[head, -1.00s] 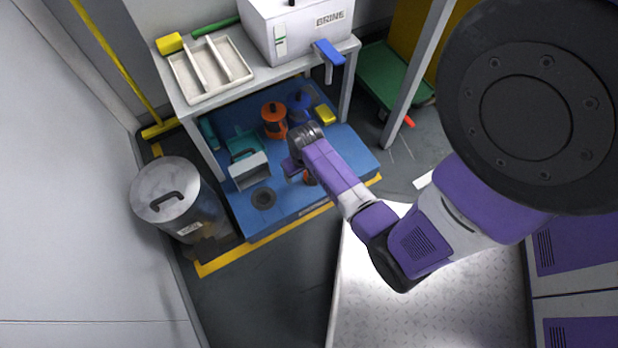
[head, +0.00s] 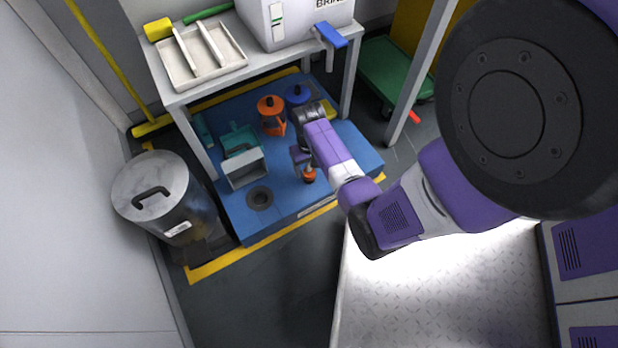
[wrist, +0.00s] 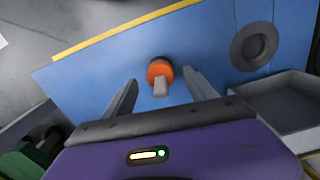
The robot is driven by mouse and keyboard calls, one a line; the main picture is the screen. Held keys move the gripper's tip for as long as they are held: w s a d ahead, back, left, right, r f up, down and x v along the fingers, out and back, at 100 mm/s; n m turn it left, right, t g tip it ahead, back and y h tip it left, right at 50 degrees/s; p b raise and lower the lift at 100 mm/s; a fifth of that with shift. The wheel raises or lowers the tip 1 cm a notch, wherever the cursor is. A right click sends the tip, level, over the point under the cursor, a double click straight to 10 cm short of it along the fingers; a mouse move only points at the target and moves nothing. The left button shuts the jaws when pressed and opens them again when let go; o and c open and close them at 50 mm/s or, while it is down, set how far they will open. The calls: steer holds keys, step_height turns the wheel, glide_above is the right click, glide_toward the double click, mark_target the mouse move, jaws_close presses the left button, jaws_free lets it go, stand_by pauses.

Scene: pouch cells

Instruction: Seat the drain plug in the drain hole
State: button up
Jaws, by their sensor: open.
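The drain plug (wrist: 160,73), orange with a dark rim and a pale grey grip, stands on the blue platform. It also shows in the head view (head: 309,175), just below my gripper. The drain hole (head: 260,198) is a dark ring in the platform, left of the plug; in the wrist view the drain hole (wrist: 254,46) is at the upper right. My gripper (wrist: 160,88) is open, its two fingers either side of the plug's grip in the picture, and empty. In the head view my gripper (head: 302,156) is partly hidden by my wrist.
The table (head: 178,97) overhangs the platform's back. A metal bin (head: 160,203) stands left. The platform front is mostly clear.

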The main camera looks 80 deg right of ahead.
step_height(320, 180, down, 2)
steer(key=shift+b, duration=0.3)
steer(key=shift+r, duration=0.1)
jaws_close()
